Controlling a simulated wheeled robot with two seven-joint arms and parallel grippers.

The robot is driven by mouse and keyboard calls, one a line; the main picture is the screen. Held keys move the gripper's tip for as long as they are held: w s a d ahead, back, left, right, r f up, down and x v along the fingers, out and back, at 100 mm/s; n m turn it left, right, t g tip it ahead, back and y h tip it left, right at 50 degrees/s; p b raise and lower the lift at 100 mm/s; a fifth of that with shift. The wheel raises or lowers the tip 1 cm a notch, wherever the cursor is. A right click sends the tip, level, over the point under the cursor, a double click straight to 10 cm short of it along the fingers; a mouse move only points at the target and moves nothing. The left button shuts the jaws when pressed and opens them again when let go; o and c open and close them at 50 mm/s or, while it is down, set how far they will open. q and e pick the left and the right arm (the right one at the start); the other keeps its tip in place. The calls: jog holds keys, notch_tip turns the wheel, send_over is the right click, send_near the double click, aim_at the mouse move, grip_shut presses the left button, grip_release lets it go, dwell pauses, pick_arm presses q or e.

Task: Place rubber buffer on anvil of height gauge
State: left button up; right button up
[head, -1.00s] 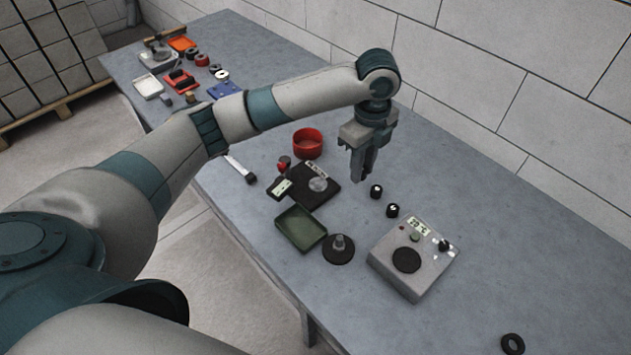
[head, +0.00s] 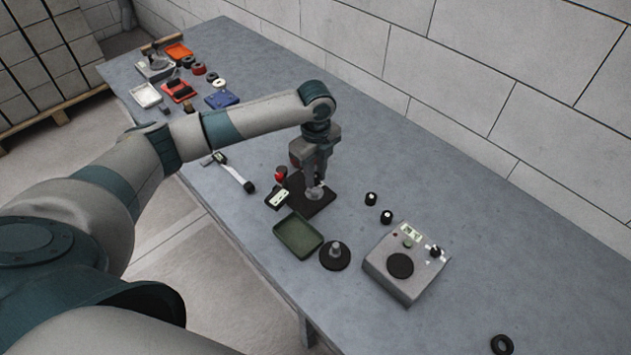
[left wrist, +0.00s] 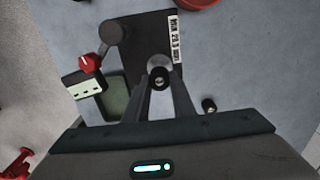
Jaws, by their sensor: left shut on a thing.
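My left gripper (head: 314,180) is shut on a small black rubber buffer (left wrist: 160,80), with the fingers pointing down. The buffer is hidden by the fingers in the head view. The height gauge has a black base (head: 320,206), a red knob and a small display unit (head: 277,199). Its round silver anvil (head: 315,193) is directly below or at my fingertips. In the left wrist view the buffer overlaps the anvil (left wrist: 158,63); I cannot tell whether they touch. My right gripper is not in view.
A green tray (head: 299,237) and a black disc with a metal post (head: 335,256) stand in front of the gauge. Two black buffers (head: 371,199) (head: 386,217) and a grey tester (head: 405,264) are to the right. A red bowl (left wrist: 198,2) is behind.

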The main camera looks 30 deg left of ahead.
aim_at(316, 176)
pick_arm(q)
jog(key=shift+f, duration=0.15)
notch_tip(316, 176, down, 3)
jog(key=shift+r+p, duration=0.15)
jog(key=shift+p, duration=0.65)
jog(key=shift+f, duration=0.55)
jog(key=shift+f, duration=0.1)
jog(key=o, duration=1)
notch_tip(316, 176, up, 11)
jog(key=b, duration=0.3)
jog(key=shift+b, duration=0.35)
jog(key=shift+r, duration=0.65)
